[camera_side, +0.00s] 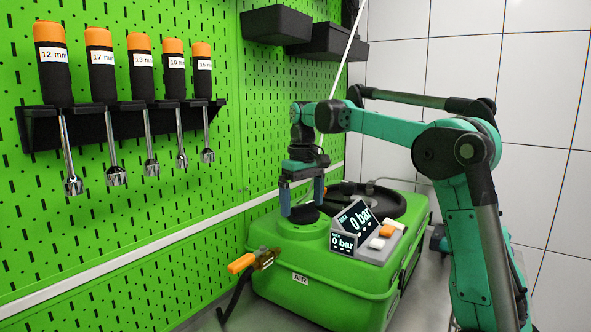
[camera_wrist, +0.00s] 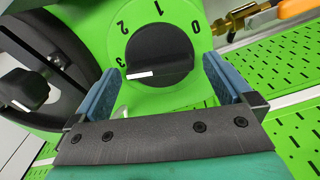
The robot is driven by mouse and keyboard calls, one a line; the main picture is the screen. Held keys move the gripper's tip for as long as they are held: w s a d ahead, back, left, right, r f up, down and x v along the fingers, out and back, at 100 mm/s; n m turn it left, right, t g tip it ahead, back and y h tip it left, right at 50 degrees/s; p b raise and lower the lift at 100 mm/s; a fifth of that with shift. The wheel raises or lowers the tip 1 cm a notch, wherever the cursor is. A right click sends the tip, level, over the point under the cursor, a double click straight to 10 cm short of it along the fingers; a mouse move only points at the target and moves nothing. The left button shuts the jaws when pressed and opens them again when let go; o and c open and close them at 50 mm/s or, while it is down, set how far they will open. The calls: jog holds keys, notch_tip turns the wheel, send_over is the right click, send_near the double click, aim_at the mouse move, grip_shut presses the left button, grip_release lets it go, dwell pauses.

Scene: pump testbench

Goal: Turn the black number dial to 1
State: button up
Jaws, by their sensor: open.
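The black number dial (camera_wrist: 160,50) sits on a green face in the wrist view, with printed numbers around its rim. Its white pointer mark (camera_wrist: 141,74) is at the left end of the raised grip, close to the 3. The 1 is at the top of the dial in this view. My gripper (camera_wrist: 162,66) is open, with one blue finger on each side of the dial; contact cannot be told. In the side view my gripper (camera_side: 302,199) points down at the dial (camera_side: 304,214) on top of the green pump case (camera_side: 300,262).
A black round part (camera_side: 385,203) lies behind. An orange-handled brass valve (camera_side: 262,259) sticks out at the left. Several socket tools hang on the green pegboard (camera_side: 200,260).

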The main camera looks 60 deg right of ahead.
jog(key=c, duration=1.2)
jog(key=shift+o, duration=0.2)
jog(key=shift+m, duration=0.4)
jog(key=m, duration=0.3)
jog(key=shift+m, duration=0.4)
jog(key=m, duration=0.5)
jog(key=shift+d, duration=0.1)
jog(key=m, duration=0.5)
jog(key=shift+s+m, duration=0.1)
jog(key=shift+m, duration=2.5)
